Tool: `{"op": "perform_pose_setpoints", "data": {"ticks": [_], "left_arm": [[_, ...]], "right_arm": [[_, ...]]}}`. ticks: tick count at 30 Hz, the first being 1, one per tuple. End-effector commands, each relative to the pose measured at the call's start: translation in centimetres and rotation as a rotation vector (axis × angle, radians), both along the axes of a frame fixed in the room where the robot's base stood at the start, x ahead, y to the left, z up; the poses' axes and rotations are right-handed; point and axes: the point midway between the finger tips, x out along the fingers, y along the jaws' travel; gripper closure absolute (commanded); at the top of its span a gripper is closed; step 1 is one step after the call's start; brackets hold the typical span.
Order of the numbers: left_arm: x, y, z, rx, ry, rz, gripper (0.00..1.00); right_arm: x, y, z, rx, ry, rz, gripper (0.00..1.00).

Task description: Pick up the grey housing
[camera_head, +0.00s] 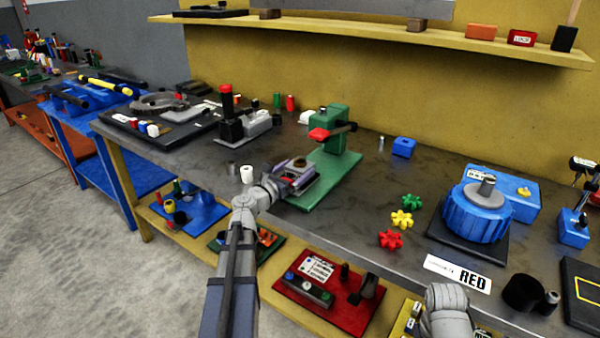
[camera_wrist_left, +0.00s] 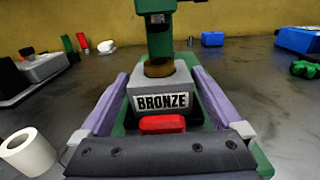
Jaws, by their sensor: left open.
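The grey housing (camera_wrist_left: 150,84) is a block with a label reading BRONZE and a brown round piece (camera_wrist_left: 159,67) on top. It stands on the green press (camera_head: 335,160), below the upper part of the press. My left gripper (camera_head: 299,175) is open around it. Its two purple fingers (camera_wrist_left: 164,104) lie to the left and right of the block, with a visible gap near the camera. Finger contact at the far end is unclear. A small red block (camera_wrist_left: 162,123) shows low in front of the label. My right gripper's fingers are out of view.
A white cylinder (camera_head: 247,174) stands left of the left gripper. A black and grey device with a red top (camera_head: 227,105) is further left. Green, yellow and red star knobs (camera_head: 401,218) and a blue rotary unit (camera_head: 477,212) lie to the right.

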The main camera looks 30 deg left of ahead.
Motion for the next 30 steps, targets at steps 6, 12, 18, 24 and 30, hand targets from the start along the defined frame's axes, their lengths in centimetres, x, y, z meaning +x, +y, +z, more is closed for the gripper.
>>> {"op": "perform_pose_setpoints", "data": {"ticks": [6,12,18,24,30], "left_arm": [[2.6,-0.2,0.0,0.000,0.000,-0.001,0.00],[2.5,-0.2,0.0,0.000,0.000,0.000,0.02],[2.5,-0.2,0.0,0.000,0.000,0.000,0.25],[2.5,-0.2,0.0,0.000,0.000,0.000,0.47],[2.5,-0.2,0.0,0.000,0.000,0.000,0.70]], "right_arm": [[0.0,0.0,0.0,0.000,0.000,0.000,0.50],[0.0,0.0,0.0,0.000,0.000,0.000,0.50],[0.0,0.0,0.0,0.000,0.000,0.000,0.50],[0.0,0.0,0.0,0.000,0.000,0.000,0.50],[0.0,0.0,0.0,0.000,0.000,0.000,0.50]]}}
